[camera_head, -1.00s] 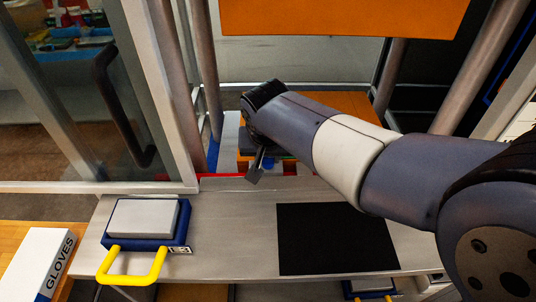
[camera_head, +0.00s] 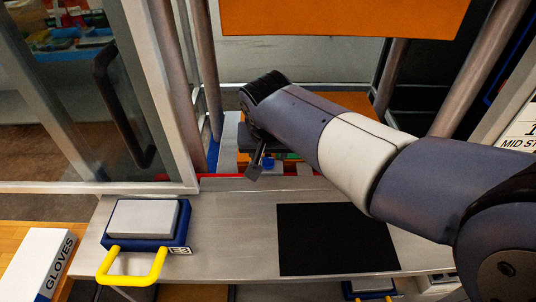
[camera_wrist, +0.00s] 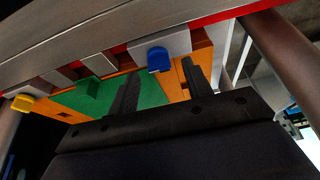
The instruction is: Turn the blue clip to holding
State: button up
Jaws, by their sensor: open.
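The blue clip (camera_wrist: 158,59) sits at the upper middle of the wrist view, on a grey block at the edge of an orange and green part. In the head view a small bit of blue (camera_head: 268,162) shows beside my gripper, partly hidden by it. My gripper (camera_wrist: 160,82) is open and empty, its two dark fingers apart just short of the clip. I see no contact with the clip. In the head view my gripper (camera_head: 254,170) points down behind the grey bench.
A green clip (camera_wrist: 90,87) and a yellow clip (camera_wrist: 22,103) sit left of the blue one. A grey bench (camera_head: 235,235) with a black mat (camera_head: 335,240) is in front. A blue box with a yellow handle (camera_head: 132,270) stands left. Posts (camera_head: 206,70) rise nearby.

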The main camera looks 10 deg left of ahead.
jog(key=v, duration=0.9)
jog(key=x, duration=1.1)
dwell(0.3)
